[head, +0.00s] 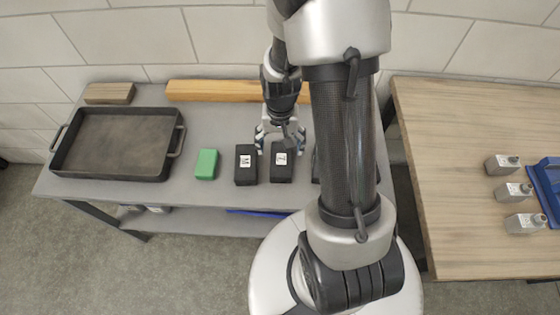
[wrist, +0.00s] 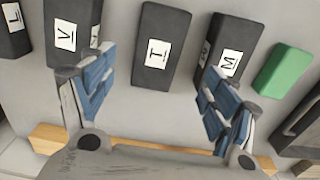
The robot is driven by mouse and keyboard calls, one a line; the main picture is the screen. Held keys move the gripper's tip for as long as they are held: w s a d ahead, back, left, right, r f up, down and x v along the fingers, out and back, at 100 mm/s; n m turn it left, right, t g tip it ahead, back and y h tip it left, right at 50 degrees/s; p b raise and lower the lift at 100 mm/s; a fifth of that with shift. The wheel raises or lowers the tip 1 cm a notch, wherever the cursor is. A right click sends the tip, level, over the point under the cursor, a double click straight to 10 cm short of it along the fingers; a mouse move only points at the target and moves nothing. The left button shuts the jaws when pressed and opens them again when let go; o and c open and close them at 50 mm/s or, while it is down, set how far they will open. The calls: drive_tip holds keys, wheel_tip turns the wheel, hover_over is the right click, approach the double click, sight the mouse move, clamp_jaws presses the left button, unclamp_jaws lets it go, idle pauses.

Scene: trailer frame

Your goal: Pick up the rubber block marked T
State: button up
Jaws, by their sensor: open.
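The black rubber block marked T (head: 282,174) lies on the grey table with its white label up. In the wrist view the block marked T (wrist: 165,22) is in the upper middle, pointing away between the fingers. My gripper (head: 280,146) is open and sits over the far end of this block in the head view. In the wrist view my gripper (wrist: 158,66) has one blue-padded finger on each side, with nothing held between them. Its height above the block is hard to tell.
A black block marked M (wrist: 220,45) lies close beside the T block, and a block marked V (wrist: 75,15) lies on its other side. A green block (head: 206,163), a dark tray (head: 115,140) and a wooden beam (head: 215,90) share the table.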

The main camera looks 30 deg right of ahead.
sight(281, 158)
wheel_tip(281, 158, down, 10)
drive_tip(key=b, duration=0.3)
drive_tip(key=shift+d+b, duration=0.15)
drive_tip(key=shift+b, duration=0.2)
drive_tip(key=shift+r, duration=0.15)
drive_tip(key=shift+c, duration=0.5)
drive_tip(key=c, duration=1.4)
drive_tip(key=shift+c, duration=0.2)
